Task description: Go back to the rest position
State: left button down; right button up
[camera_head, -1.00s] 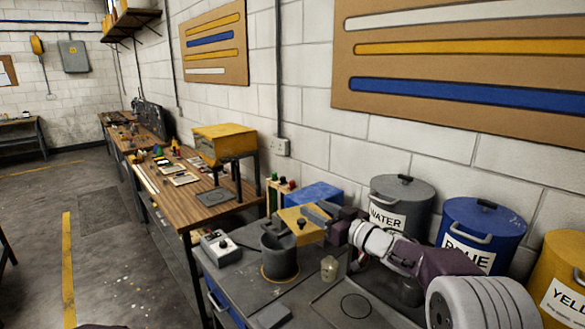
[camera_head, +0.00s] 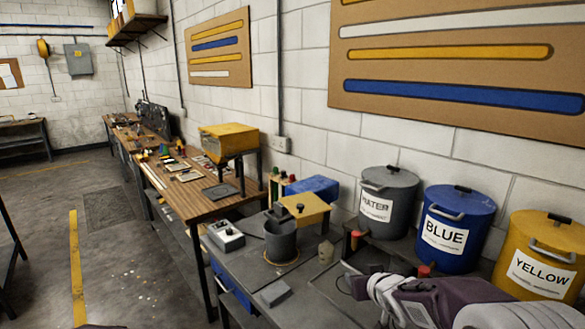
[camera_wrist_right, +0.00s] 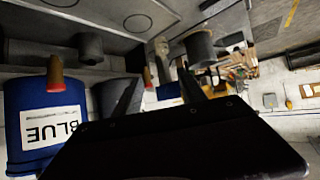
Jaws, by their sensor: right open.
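My right arm (camera_head: 440,303) reaches in from the lower right in the head view. Its dark gripper (camera_head: 362,286) is low over the grey bench's right part, in front of the drums. In the right wrist view the two dark fingers (camera_wrist_right: 158,90) stand apart with nothing held between them. The blue drum (camera_wrist_right: 40,105) is upside down at the left of that view, with a red-tipped part beside its label. My left gripper is not in view.
A grey pot (camera_head: 281,240) and a control box (camera_head: 226,236) stand on the grey bench (camera_head: 310,285). Water (camera_head: 388,203), blue (camera_head: 458,230) and yellow (camera_head: 541,262) drums line the wall. A wooden bench (camera_head: 205,206) runs back. The floor at left is open.

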jog(key=s+f+m+g+h, duration=0.1)
jog(key=s+f+g, duration=0.4)
jog(key=s, duration=0.6)
jog(key=s+f+g, duration=0.3)
jog(key=s+f, duration=0.4)
jog(key=s, duration=0.4)
jog(key=s+f+g+b, duration=0.2)
jog(key=s+f+b, duration=0.2)
jog(key=f+b, duration=0.6)
jog(key=shift+s+a+f, duration=0.2)
jog(key=shift+s+f, duration=0.2)
jog(key=shift+f, duration=0.25)
jog(key=shift+w, duration=0.1)
